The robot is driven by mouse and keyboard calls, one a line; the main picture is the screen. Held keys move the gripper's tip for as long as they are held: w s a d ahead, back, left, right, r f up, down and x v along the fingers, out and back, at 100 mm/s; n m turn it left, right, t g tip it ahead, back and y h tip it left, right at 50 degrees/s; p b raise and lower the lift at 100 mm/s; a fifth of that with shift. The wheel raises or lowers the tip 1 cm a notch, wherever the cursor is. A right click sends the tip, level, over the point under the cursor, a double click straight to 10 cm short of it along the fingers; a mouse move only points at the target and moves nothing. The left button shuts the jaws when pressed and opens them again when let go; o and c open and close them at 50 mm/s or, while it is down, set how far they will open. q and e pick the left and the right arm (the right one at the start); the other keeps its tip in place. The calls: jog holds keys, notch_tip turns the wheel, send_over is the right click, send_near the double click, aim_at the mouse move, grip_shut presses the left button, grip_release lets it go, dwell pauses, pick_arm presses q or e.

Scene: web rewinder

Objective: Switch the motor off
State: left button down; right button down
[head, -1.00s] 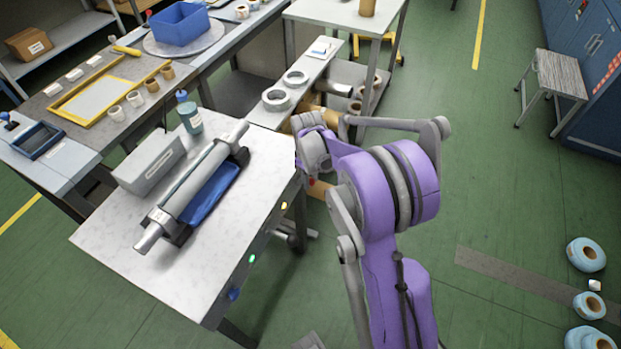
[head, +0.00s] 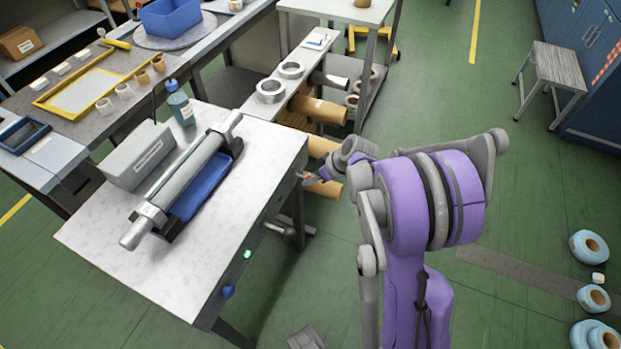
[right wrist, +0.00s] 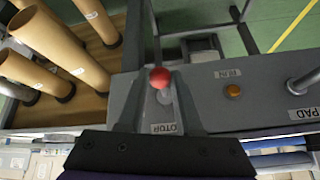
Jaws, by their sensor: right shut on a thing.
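The motor switch is a small lever with a red ball knob (right wrist: 160,78) on the grey side panel of the machine table, beside a partly hidden label ending in "OTOR". My right gripper (right wrist: 157,90) is shut on this lever, with a finger on each side of it. In the head view my right gripper (head: 308,179) is at the table's right side, small and partly hidden by my wrist. An amber lamp (right wrist: 233,91) marked "RUN" sits beside the switch and looks dull. My left gripper is not in view.
The table (head: 105,235) carries a grey roller (head: 185,180), a blue tray (head: 205,188) and a bottle (head: 180,105). Cardboard tubes (head: 318,108) stick out close beyond my gripper. A green lamp (head: 247,254) and blue knob (head: 228,291) are on the table's side.

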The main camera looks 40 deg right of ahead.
jog(key=f+t+y+b, duration=0.1)
jog(key=f+t+b, duration=0.1)
jog(key=shift+t, duration=0.3)
jog(key=shift+f+t+y+b, duration=0.2)
jog(key=shift+t+y+b, duration=0.35)
jog(key=shift+b, duration=0.35)
jog(key=c, duration=0.6)
grip_release()
jog(key=shift+w, duration=0.1)
jog(key=p+v, duration=0.2)
jog(key=v, duration=0.9)
jog(key=shift+a+f, duration=0.1)
